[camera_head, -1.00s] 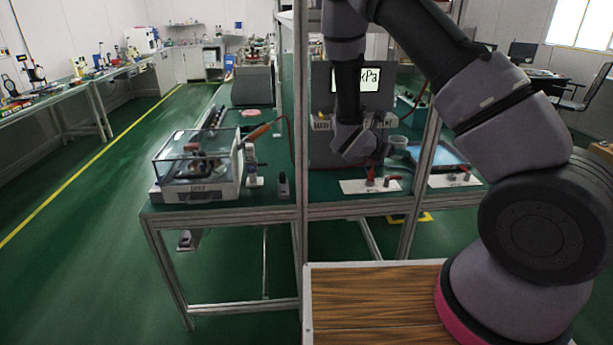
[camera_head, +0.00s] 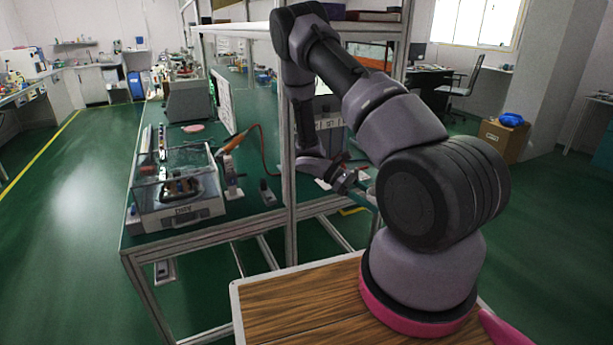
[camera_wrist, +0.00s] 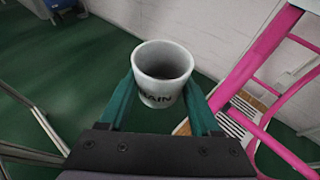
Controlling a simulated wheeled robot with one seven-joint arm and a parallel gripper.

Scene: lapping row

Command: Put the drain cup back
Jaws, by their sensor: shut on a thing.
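The drain cup (camera_wrist: 158,99) is a small white tapered cup with dark lettering ending in "AIN", seen in the wrist view. It looks empty, and its open mouth faces the camera. My gripper (camera_wrist: 161,86) is shut on it, with one green finger on each side of its wall. Green floor shows behind the cup. In the head view, my gripper (camera_head: 345,180) is by the bench's front edge, right of the upright post. I cannot make out the cup there. The place where the cup belongs cannot be told from these frames.
A clear-lidded machine (camera_head: 178,195) stands on the green-topped bench, left of the metal post (camera_head: 289,150). An overhead shelf (camera_head: 235,27) spans the bench. Open floor lies left and right.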

